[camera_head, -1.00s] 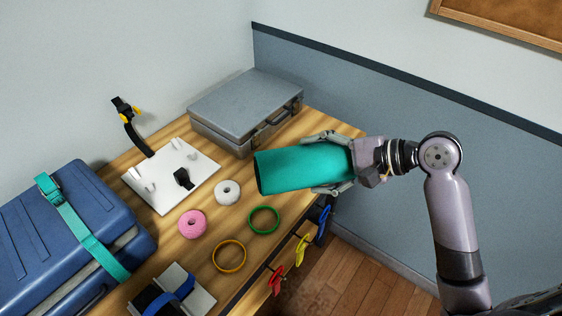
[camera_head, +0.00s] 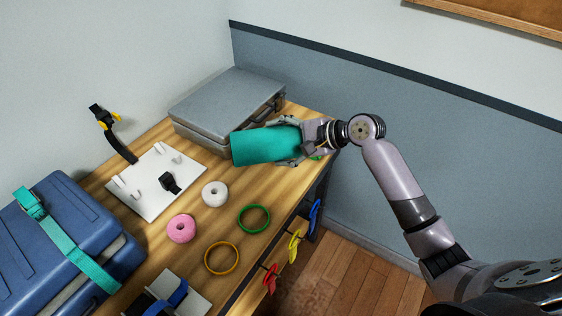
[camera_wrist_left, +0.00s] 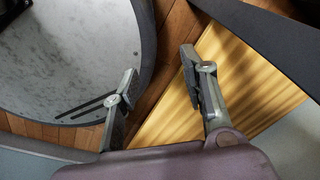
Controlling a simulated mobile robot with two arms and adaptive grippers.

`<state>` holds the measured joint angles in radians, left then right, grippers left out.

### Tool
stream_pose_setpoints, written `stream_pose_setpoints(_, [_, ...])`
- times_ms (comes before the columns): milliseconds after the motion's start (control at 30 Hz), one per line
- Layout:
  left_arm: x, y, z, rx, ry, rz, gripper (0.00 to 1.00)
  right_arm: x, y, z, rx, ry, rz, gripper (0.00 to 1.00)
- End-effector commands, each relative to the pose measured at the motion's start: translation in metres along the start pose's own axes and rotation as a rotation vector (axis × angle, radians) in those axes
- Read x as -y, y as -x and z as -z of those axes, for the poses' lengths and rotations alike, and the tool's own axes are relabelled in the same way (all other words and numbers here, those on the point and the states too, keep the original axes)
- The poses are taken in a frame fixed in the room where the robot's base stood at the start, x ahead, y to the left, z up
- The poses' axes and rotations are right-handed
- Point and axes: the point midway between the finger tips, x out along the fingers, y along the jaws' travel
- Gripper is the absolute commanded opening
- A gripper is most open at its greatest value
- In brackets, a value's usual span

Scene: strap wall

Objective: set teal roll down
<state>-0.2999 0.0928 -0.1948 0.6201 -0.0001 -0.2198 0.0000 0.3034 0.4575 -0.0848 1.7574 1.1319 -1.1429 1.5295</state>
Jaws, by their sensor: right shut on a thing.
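The teal roll (camera_head: 262,146) is in the head view, lying on its side near the table's far right end, in front of the grey case. My right gripper (camera_head: 288,142) is shut around the roll's right end. I cannot tell whether the roll touches the table (camera_head: 219,227). My left gripper (camera_wrist_left: 160,95) shows in the left wrist view, with its two fingers wide apart and nothing between them. It is not seen in the head view.
A grey case (camera_head: 228,101) stands behind the roll. A white board with pegs (camera_head: 150,198), a white ring (camera_head: 215,194), a pink ring (camera_head: 181,229), a green hoop (camera_head: 254,219) and a yellow hoop (camera_head: 221,258) lie nearby. A blue suitcase (camera_head: 75,240) is at left. Coloured clips (camera_head: 295,246) hang at the front edge.

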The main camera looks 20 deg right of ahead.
Motion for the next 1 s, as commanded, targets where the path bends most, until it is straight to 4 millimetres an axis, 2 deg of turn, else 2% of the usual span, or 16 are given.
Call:
stream_pose_setpoints(100, [-0.004, 0.001, 0.001, -0.001, 0.002, -0.005, 0.40, -0.016, -0.011, 0.010, 0.001, -0.003, 0.000, 0.42])
stream_pose_setpoints(267, [-0.014, 0.000, 0.003, -0.003, 0.004, -0.016, 0.40, -0.024, -0.018, 0.017, 0.002, 0.000, 0.002, 0.42])
stream_pose_setpoints(500, [-0.018, 0.000, 0.003, -0.003, 0.000, -0.022, 0.40, -0.049, -0.035, 0.034, 0.001, -0.003, 0.000, 0.42])
stream_pose_setpoints(967, [-0.012, -0.001, 0.002, -0.002, -0.001, -0.014, 0.40, -0.056, -0.040, 0.039, 0.002, 0.000, 0.001, 0.42])
stream_pose_setpoints(1000, [-0.011, 0.000, 0.002, -0.002, -0.001, -0.014, 0.40, -0.056, -0.040, 0.039, 0.001, 0.001, 0.001, 0.76])
